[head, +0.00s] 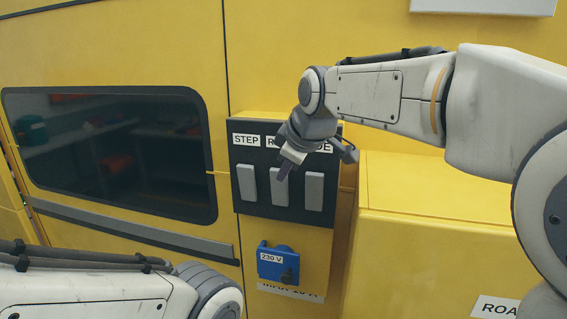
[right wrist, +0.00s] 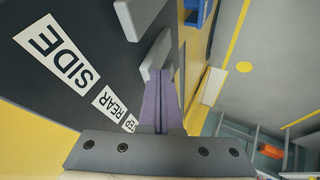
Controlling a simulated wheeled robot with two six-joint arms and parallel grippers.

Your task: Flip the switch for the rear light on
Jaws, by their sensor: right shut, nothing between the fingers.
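A dark switch panel (head: 262,211) on the yellow wall carries three grey rocker switches under white labels. The left label reads STEP (head: 246,140); the middle and right labels are partly covered by my right wrist. The right wrist view reads SIDE, REAR (right wrist: 110,103) and STEP. The middle rear switch (head: 279,194) stands out from the panel and also shows in the right wrist view (right wrist: 155,56). My right gripper (head: 282,174) is shut and empty, its tips at the upper part of this switch; I cannot tell whether they touch. My left gripper is out of view.
The step switch (head: 246,183) and side switch (head: 314,191) flank the middle one closely. A blue 230 V socket (head: 278,263) sits below the panel. A yellow box (head: 440,215) juts out at right. A dark window (head: 110,150) is at left.

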